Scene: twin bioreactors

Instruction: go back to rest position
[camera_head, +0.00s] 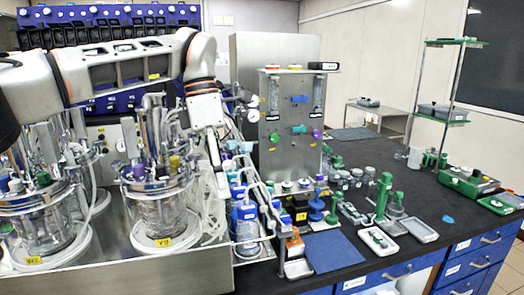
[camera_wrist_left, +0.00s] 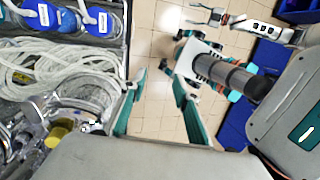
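My left arm comes in from the left in the head view, above the bioreactors, and bends down at the wrist. My left gripper (camera_head: 213,150) points down beside the right glass bioreactor (camera_head: 165,213), in front of the pale coiled tubing. In the left wrist view the left gripper (camera_wrist_left: 159,78) has its two teal fingers spread apart, with only tiled floor showing between them. It holds nothing.
Another glass bioreactor (camera_head: 42,222) stands on the left. Blue-capped bottles (camera_head: 245,215) stand close right of my left gripper, before a steel panel (camera_head: 290,125). The black bench (camera_head: 425,225) carries small green and grey devices. Coiled tubing (camera_wrist_left: 60,68) lies near the left finger.

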